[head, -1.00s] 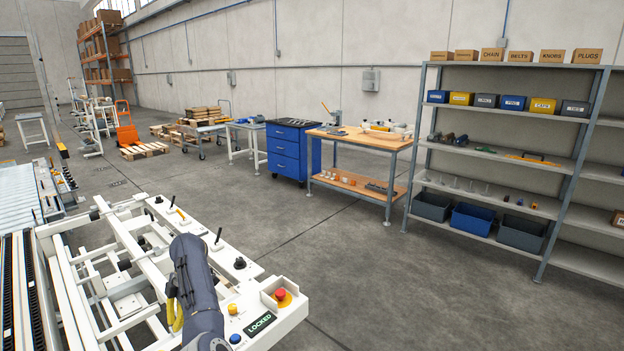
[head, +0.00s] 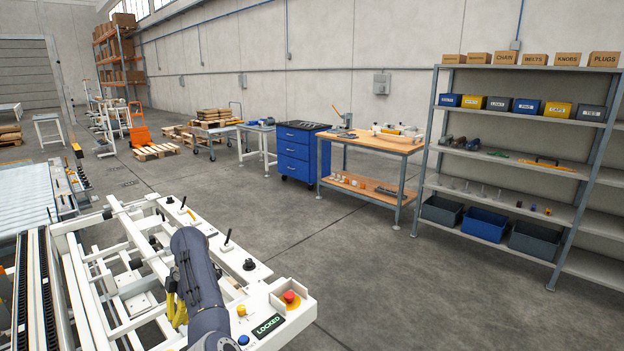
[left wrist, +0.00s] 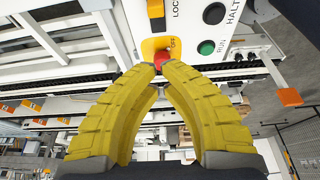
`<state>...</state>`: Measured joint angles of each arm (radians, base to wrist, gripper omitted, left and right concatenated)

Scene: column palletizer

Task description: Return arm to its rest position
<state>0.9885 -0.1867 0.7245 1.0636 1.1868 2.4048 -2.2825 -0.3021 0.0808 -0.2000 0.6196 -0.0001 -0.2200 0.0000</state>
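My left arm's dark grey link reaches over a white machine frame (head: 112,307) in the head view. Part of my left gripper (head: 176,312) shows yellow beside that link, mostly hidden. In the left wrist view the two yellow fingers of my left gripper (left wrist: 159,70) arch together, their tips close to each other. A red knob (left wrist: 162,57) on a yellow plate marked OFF shows just beyond the tips. I see no object held, and contact with the knob cannot be judged. My right gripper is not in view.
A red button (head: 289,297) and a green LOCKED display (head: 268,326) sit on the frame's near corner. The wrist view shows a green button (left wrist: 206,47). A workbench (head: 372,143), blue drawer cabinet (head: 294,153) and shelving (head: 515,199) stand behind open floor.

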